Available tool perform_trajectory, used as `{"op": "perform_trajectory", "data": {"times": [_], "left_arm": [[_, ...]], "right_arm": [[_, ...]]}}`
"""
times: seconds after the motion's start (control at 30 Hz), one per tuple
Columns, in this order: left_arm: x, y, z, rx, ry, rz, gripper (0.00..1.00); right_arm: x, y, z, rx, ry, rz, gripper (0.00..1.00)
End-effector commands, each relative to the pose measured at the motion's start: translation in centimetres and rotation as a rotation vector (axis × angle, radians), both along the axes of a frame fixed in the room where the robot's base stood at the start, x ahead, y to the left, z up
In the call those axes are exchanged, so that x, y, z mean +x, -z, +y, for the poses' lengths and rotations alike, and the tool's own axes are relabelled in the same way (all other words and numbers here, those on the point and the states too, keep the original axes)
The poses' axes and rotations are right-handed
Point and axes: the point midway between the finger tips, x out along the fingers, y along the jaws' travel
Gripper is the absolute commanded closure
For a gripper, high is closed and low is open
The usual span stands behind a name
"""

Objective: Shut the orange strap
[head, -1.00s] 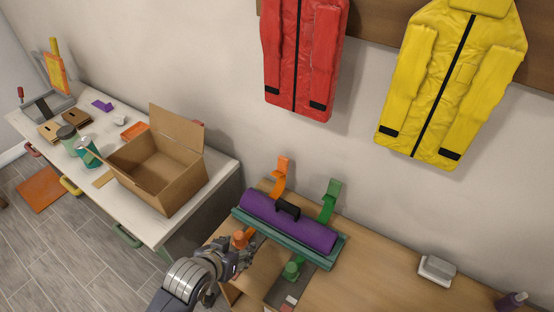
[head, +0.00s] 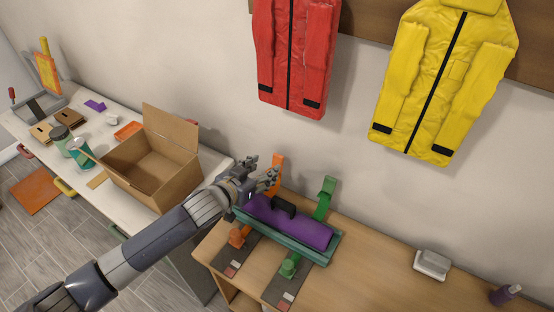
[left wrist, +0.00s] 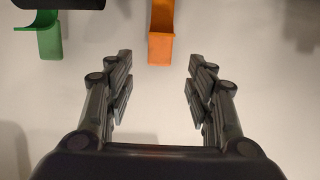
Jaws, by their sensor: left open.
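The orange strap (head: 278,169) stands up behind the purple roll (head: 290,222), its raised end free. In the left wrist view the orange strap (left wrist: 161,40) hangs in from the top, between and beyond my fingertips. An orange buckle piece (head: 237,237) sits in front of the roll on a grey strip. My left gripper (head: 272,177) is open beside the strap's upper part, and no contact is clear. The green strap (head: 324,196) also stands up, with its green buckle piece (head: 289,266) in front. My right gripper is not in view.
The roll lies in a teal tray (head: 325,252) on the wooden bench (head: 365,270). An open cardboard box (head: 150,170) stands on the white table to the left. A grey-white block (head: 431,263) and a dark purple bottle (head: 504,295) are at the right. The wall is close behind the straps.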

Motion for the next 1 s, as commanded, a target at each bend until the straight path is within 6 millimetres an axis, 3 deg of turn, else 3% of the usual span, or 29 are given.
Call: {"op": "perform_trajectory", "data": {"times": [0.5, 1.0], "left_arm": [[5.3, 2.7, -3.9, 0.002, 0.000, -0.001, 0.50], [6.8, 3.4, -4.9, 0.001, 0.000, -0.001, 0.50]], "right_arm": [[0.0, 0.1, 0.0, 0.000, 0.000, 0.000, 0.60], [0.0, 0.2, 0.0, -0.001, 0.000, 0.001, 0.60]]}}
